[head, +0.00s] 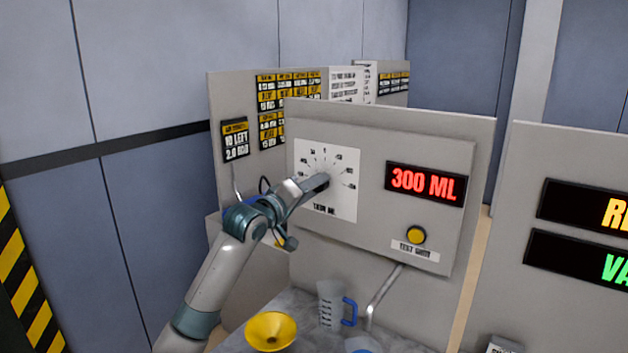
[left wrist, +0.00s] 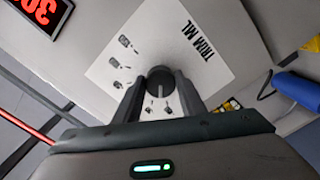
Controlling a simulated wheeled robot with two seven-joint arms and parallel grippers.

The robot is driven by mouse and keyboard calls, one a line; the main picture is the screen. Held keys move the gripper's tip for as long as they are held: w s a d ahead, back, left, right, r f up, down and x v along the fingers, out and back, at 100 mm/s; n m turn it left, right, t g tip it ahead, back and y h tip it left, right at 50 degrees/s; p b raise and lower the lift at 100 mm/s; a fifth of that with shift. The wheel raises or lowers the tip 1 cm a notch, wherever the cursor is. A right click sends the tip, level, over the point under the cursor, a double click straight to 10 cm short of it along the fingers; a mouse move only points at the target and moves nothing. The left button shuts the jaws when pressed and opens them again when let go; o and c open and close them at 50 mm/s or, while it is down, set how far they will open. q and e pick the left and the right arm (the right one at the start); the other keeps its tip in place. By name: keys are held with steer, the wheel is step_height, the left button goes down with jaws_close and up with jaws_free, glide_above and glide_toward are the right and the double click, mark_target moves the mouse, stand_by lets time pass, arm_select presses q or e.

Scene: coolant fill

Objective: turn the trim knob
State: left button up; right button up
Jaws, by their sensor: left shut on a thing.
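The trim knob is a small dark round knob with a pale line on its face. It shows in the left wrist view (left wrist: 160,76) between my fingers, in front of the white dial plate (left wrist: 115,72) marked TRIM ML. In the head view the dial plate (head: 345,205) is on the grey panel, and my gripper hides most of the knob. My left gripper (head: 319,184) is shut on the knob, and its two fingers (left wrist: 160,95) flank it in the left wrist view. A red display (head: 426,183) right of the dial reads 300 ML. My right gripper is not in view.
A yellow button (head: 415,235) and a bent metal spout (head: 383,292) are on the panel's lower right. A clear jug (head: 328,305) with a blue handle and a yellow funnel (head: 270,331) stand below. A blue object (left wrist: 300,90) is at the right of the wrist view.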

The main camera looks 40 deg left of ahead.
arm_select(q)
steer(key=shift+r+n+p, duration=0.1)
steer(key=shift+n+p, duration=1)
steer(key=shift+n, duration=0.3)
steer(key=o, duration=1.1)
steer(key=shift+c, duration=0.2)
steer(key=shift+s, duration=0.1)
steer(key=s+b, duration=0.6)
steer(key=s, duration=1.1)
steer(key=shift+d, duration=0.45)
steer(key=shift+s, duration=0.15)
